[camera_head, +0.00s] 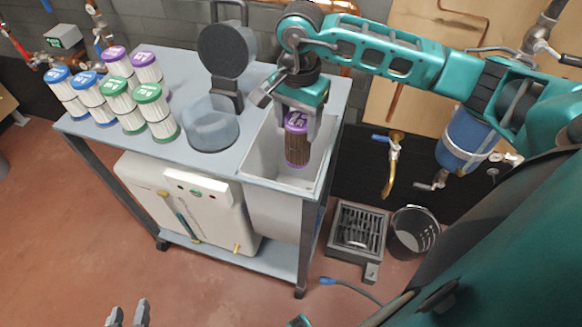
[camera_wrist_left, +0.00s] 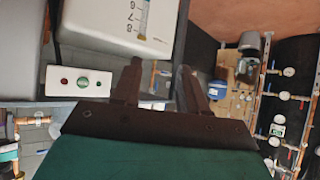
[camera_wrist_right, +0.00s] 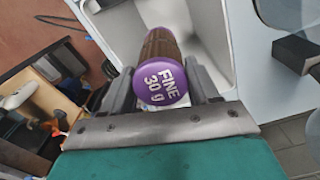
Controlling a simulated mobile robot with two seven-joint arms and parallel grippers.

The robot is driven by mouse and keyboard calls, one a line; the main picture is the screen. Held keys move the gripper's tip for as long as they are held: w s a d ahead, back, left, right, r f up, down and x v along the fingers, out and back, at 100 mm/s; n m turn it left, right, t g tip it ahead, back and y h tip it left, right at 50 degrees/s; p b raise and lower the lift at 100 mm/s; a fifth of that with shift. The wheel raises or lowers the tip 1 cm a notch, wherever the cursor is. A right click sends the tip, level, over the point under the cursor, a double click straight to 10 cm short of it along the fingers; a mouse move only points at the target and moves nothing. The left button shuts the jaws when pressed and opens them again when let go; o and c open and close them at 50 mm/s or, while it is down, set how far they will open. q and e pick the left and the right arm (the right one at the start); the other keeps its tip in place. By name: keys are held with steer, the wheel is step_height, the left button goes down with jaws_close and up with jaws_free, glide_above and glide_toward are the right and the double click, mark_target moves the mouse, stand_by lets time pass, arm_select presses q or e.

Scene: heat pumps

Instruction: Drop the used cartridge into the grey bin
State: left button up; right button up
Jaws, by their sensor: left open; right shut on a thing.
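The used cartridge (camera_head: 297,152) is brown with a purple cap. It hangs upright over the open mouth of the grey bin (camera_head: 275,214) at the right end of the cart. Its lower end appears inside the bin's opening; how deep, I cannot tell. My right gripper (camera_head: 298,110) is shut on it near the cap. In the right wrist view the cap (camera_wrist_right: 161,86) reads "FINE 30 g", between the fingers, with the bin's pale inside (camera_wrist_right: 205,40) behind. My left gripper (camera_head: 128,314) is open and empty, low at the front left, away from the cart; its fingers also show in the left wrist view (camera_wrist_left: 160,88).
A clear housing bowl (camera_head: 212,128) stands left of the bin, with a raised round black lid (camera_head: 226,50) behind. Several white cartridges with blue, green and purple caps (camera_head: 116,98) stand at the cart's left. A white unit (camera_head: 185,205) sits on the lower shelf. A black bucket (camera_head: 413,235) stands right.

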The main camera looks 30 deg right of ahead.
steer(key=shift+f, duration=0.2)
steer(key=o, duration=1.6)
steer(key=shift+c, duration=0.2)
arm_select(q)
steer(key=shift+w+d+r, duration=0.15)
steer(key=shift+d+r, duration=0.1)
steer(key=shift+f, duration=0.1)
arm_select(e)
steer(key=shift+r, duration=0.1)
arm_select(q)
steer(key=shift+a+r+p, duration=0.2)
steer(key=shift+a+p, duration=0.1)
steer(key=shift+p, duration=0.1)
arm_select(e)
step_height(320, 180, up, 13)
steer(key=shift+f, duration=0.2)
